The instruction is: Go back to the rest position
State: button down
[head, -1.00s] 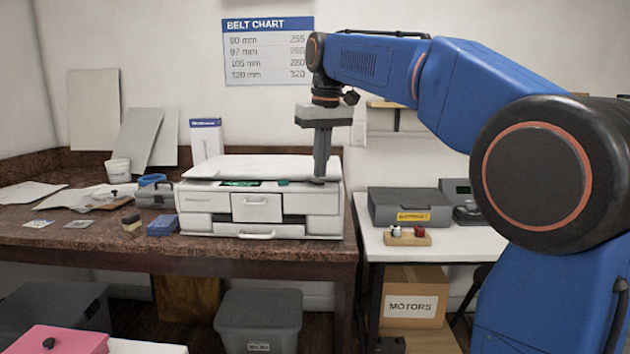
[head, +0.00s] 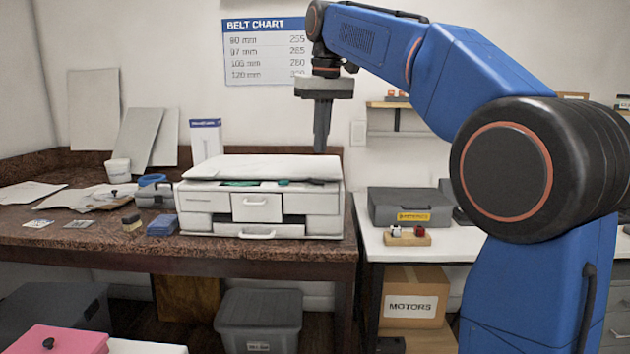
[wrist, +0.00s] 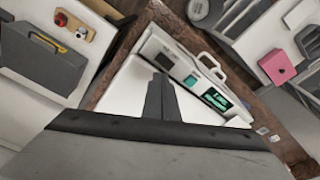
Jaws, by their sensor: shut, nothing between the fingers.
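My gripper (head: 320,150) points straight down above the right part of a white printer-like machine (head: 215,204). In the head view its fingers are together, and their tips show against the wall just above the machine's top edge. In the wrist view the fingers (wrist: 161,80) are closed with nothing between them.
A dark case (head: 385,208) and a small wooden block with knobs (head: 408,241) are on the white table at right. A shelf (head: 395,105) is on the wall behind my arm.

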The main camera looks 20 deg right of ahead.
dwell(0.3)
jog(key=s+d+f+m+t, duration=0.1)
jog(key=s+d+f, duration=0.2)
jog(key=s+f, duration=1.3)
jog(key=s+d+f+m+t, duration=0.1)
jog(key=s+d+f, duration=0.3)
jog(key=s+f, duration=1.3)
notch_tip(320, 180, down, 3)
jog(key=shift+s+f+t, duration=0.1)
jog(key=shift+s+t, duration=0.05)
jog(key=shift+t, duration=0.35)
jog(key=c, duration=2.4)
grip_release()
jog(key=shift+c, duration=0.2)
